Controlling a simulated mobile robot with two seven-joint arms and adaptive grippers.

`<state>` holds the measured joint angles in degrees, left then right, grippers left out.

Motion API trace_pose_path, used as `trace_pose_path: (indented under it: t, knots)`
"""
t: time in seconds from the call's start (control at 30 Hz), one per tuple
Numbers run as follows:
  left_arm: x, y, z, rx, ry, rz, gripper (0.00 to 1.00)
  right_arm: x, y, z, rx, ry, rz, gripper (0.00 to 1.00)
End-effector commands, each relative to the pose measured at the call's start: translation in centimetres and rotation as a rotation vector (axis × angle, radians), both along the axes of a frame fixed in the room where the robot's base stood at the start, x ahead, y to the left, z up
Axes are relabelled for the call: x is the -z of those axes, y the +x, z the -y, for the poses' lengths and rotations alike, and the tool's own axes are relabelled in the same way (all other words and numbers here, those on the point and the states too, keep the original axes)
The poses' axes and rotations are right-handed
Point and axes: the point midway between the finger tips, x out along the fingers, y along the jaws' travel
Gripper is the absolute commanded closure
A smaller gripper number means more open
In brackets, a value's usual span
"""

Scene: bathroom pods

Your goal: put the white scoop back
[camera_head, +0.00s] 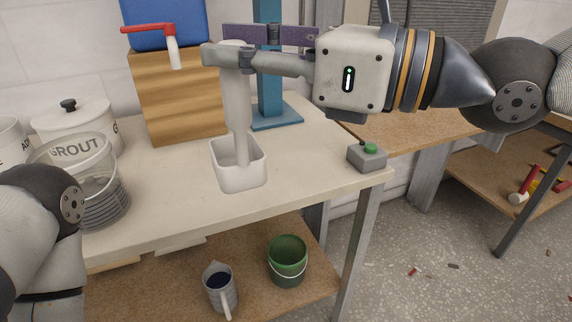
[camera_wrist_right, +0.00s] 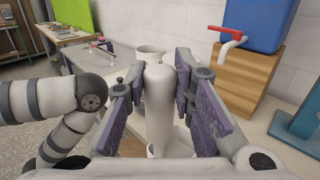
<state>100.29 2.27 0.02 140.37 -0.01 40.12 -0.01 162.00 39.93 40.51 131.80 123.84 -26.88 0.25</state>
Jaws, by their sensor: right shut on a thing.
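My right gripper (camera_head: 238,50) is shut on the upper end of the white scoop (camera_head: 235,100), which hangs upright below the fingers. In the right wrist view the scoop's pale rounded handle (camera_wrist_right: 160,95) stands between the two purple-padded fingers. The scoop's lower end is down inside a square white open holder (camera_head: 240,178) on the bench. Whether it touches the holder's floor is hidden. Part of my left arm shows at the left edge; its gripper is out of view.
A grout bucket (camera_head: 104,205) and a lidded white pot (camera_head: 72,125) stand left of the holder. A wooden block (camera_head: 180,100) is behind, with a blue stand (camera_head: 270,95) to its right. A grey button box (camera_head: 366,157) sits near the right edge. Bench around the holder's front is clear.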

Motion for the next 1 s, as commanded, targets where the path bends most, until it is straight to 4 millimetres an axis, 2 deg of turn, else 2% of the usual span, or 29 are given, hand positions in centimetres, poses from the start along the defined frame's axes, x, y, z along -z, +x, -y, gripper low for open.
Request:
trace_pose_path:
  t: [0.03, 0.2, 0.27, 0.4, 0.67, 0.83, 1.0]
  knots:
    - [0.8, -0.9, 0.0, -0.001, 0.001, -0.033, 0.54, 1.4, 1.4, 0.4, 0.003, 0.004, -0.019, 1.00]
    - [3.1, -3.3, 0.0, 0.000, 0.000, -0.116, 0.54, 4.5, 6.8, 2.0, 0.007, 0.004, -0.028, 1.00]
    - [3.2, -3.4, 0.0, 0.000, 0.001, -0.119, 0.54, 5.0, 8.4, 2.5, 0.008, 0.000, -0.022, 1.00]
    - [3.8, -3.8, 0.0, 0.001, 0.001, -0.135, 0.54, 7.8, 11.0, 3.2, 0.005, 0.000, -0.019, 1.00]
    - [4.2, -4.2, 0.0, 0.002, 0.001, -0.148, 0.54, 10.2, 13.0, 3.9, 0.003, -0.002, -0.011, 1.00]
    - [4.6, -4.6, -0.1, 0.002, 0.001, -0.162, 0.54, 13.3, 13.2, 3.9, 0.001, 0.000, -0.013, 1.00]
    - [4.5, -4.6, -0.1, 0.002, 0.001, -0.159, 0.54, 13.1, 13.1, 3.9, 0.001, -0.001, -0.005, 1.00]
